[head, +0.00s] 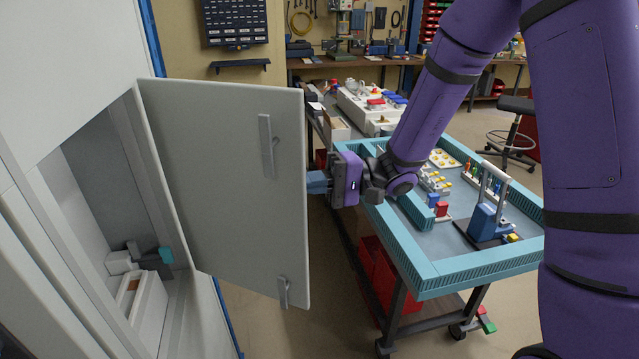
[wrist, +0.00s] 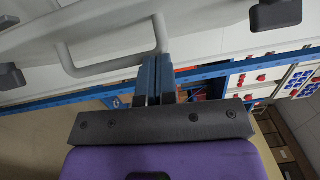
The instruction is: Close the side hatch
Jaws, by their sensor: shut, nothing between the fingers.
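The side hatch (head: 220,190) is a pale grey panel. In the head view it stands swung wide open from the cabinet at the left, with its inner face towards me. My gripper (head: 314,182) is at the hatch's right edge, its fingers pointing left and their tips hidden behind the panel. In the wrist view my gripper (wrist: 158,62) is shut and empty. Its blue-grey fingers are close beside a grey bar handle (wrist: 110,65) on the hatch's pale outer face (wrist: 100,22). I cannot tell whether they touch.
The cabinet opening (head: 105,190) shows a white box (head: 148,305) and a small dark and teal part inside. A teal-rimmed cart (head: 430,281) with trays and tools stands right of the hatch. Red bins (head: 395,295) are below it. Some floor is free between hatch and cart.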

